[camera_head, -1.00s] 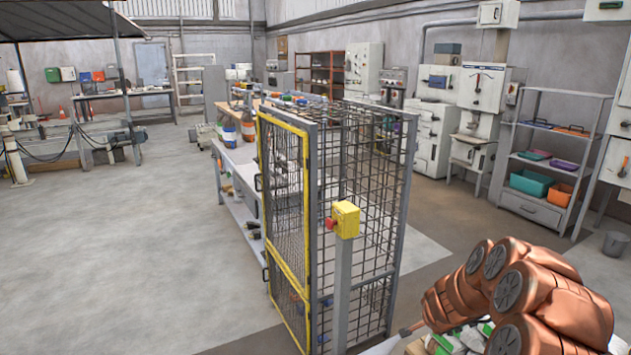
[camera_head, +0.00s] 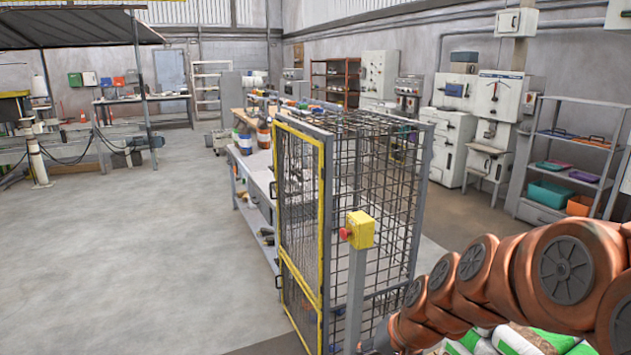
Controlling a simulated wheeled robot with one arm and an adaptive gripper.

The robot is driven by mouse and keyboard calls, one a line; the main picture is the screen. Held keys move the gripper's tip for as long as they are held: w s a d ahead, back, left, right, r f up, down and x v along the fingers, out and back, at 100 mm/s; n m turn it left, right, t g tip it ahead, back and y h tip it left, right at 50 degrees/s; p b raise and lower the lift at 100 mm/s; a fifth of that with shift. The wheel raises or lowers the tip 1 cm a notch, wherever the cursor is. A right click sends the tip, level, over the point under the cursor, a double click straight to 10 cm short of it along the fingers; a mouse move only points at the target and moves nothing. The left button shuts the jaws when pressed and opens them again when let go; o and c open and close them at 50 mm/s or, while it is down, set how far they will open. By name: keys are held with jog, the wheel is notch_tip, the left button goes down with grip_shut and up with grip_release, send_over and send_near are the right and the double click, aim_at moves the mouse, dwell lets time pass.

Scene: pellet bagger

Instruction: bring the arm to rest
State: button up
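My arm, copper-coloured with grey round joint caps, reaches in from the right edge of the head view. It slopes down and left to the bottom, where its far end lies close to the right side of the cage in the picture. I cannot make out the gripper's fingers, and nothing shows whether it holds anything.
A wire mesh cage (camera_head: 385,215) with a yellow-framed door (camera_head: 322,220) stands in the middle. In front is a post with a yellow box and red button (camera_head: 359,229). Green and white bags (camera_head: 515,340) lie under my arm. Open floor (camera_head: 150,260) spreads left.

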jog(key=s+d+n+g+h, duration=0.1)
jog(key=s+d, duration=0.1)
jog(key=s, duration=0.6)
jog(key=s+d+r+n+g+h, duration=0.1)
jog(key=s+d+g, duration=0.1)
jog(key=s, duration=0.7)
jog(key=s+d+r+g+h, duration=0.1)
jog(key=s+d+g+h, duration=0.1)
jog(key=s, duration=0.7)
jog(key=shift+d+r+n+p, duration=0.25)
jog(key=shift+d+n+p, duration=0.15)
jog(key=shift+d, duration=0.35)
